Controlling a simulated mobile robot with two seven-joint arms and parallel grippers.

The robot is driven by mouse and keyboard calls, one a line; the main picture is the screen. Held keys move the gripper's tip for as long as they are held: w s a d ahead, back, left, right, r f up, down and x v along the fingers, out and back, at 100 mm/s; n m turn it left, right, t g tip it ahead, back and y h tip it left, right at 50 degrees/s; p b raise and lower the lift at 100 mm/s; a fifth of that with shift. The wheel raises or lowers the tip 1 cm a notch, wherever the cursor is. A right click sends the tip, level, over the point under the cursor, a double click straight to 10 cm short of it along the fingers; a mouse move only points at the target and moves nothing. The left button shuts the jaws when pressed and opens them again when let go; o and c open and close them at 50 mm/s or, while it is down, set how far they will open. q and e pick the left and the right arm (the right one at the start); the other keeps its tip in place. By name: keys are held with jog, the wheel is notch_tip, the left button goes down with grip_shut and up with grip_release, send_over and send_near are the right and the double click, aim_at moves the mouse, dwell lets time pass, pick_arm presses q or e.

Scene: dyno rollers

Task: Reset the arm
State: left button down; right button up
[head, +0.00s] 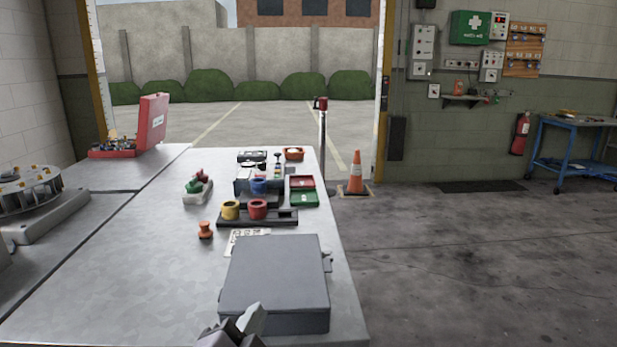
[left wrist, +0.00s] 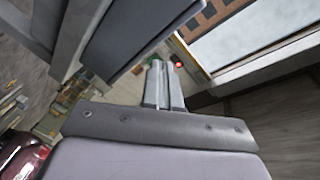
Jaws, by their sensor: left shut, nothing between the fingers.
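My left gripper (head: 240,324) shows at the bottom edge of the head view, by the near left corner of a closed grey box (head: 275,276). It looks shut and holds nothing. I cannot tell whether it touches the box. In the left wrist view the two fingers of my left gripper (left wrist: 158,84) lie together with nothing between them. Most of the left arm is out of the head view. My right gripper is not in view.
The metal workbench (head: 130,255) carries a yellow cup (head: 230,210), a red cup (head: 257,208), an orange spool (head: 205,230), green and red trays (head: 303,198) and an open red case (head: 152,122). The bench's left front is clear. A traffic cone (head: 356,172) stands beyond.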

pick_arm(q)
jog(key=s+a+f+n+g+y, duration=0.1)
jog(key=s+a+f+n+g, duration=0.2)
jog(key=s+a+f, duration=0.3)
jog(key=s+a+f+n+g+y, duration=0.2)
jog(key=s+a+f+n+g, duration=0.15)
jog(key=f, duration=0.45)
jog(key=s+a+f+n+g, duration=0.2)
jog(key=s+a+f+g, duration=0.1)
jog(key=s, duration=0.5)
jog(key=s+a+f+n+g, duration=0.2)
jog(key=s+a+f+g, duration=0.1)
jog(key=s, duration=0.4)
jog(key=w+d+t+h+p, duration=0.2)
jog(key=w+t+p, duration=0.3)
jog(key=p, duration=0.4)
jog(key=shift+w+d+r+t, duration=0.3)
jog(key=shift+w+d+t, duration=0.05)
jog(key=shift+d+t, duration=0.3)
jog(key=shift+d, duration=0.1)
